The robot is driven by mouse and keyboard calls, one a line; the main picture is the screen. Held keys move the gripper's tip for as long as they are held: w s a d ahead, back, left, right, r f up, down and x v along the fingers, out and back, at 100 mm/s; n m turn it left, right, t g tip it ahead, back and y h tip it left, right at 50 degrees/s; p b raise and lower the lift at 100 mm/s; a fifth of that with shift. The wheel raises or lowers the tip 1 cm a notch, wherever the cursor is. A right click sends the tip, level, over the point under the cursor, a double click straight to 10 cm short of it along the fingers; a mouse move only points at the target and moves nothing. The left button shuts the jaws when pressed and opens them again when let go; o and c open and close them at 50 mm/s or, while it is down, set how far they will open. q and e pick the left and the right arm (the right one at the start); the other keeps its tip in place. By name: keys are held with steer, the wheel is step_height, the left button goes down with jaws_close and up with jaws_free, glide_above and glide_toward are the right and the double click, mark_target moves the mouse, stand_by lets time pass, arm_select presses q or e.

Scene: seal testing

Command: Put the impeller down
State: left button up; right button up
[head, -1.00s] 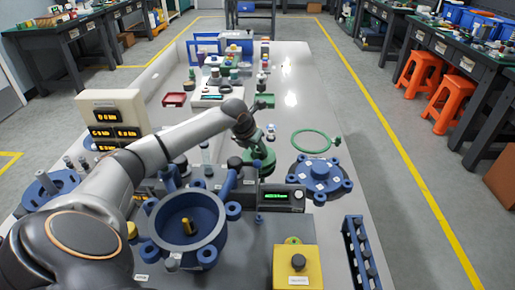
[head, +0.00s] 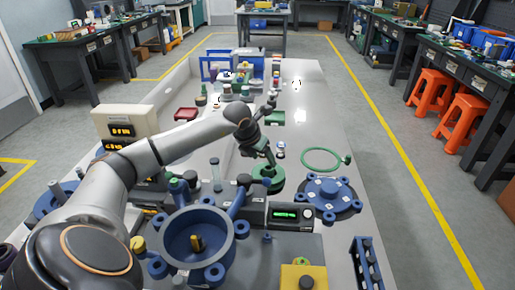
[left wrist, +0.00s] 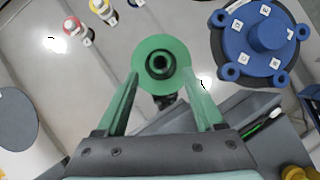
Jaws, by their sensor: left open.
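The impeller (head: 268,179) is a green disc with a raised hub and a dark centre hole, and appears to rest on the grey bench top (head: 345,235) behind the display unit. It also shows in the left wrist view (left wrist: 160,65), hub facing the camera. My left gripper (head: 270,160) is just above it. In the left wrist view its green fingers (left wrist: 161,72) are spread either side of the hub, over or beside the disc; whether they touch it I cannot tell. My right gripper is not in view.
A blue flanged cover (head: 328,193) and a green ring (head: 322,159) lie to the right. A blue bowl-shaped housing (head: 175,241), a display unit (head: 290,214) and a yellow button box (head: 298,275) stand nearer. Small fittings and trays are farther back.

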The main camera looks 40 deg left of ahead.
arm_select(q)
steer(key=v, duration=0.6)
steer(key=shift+r, duration=0.2)
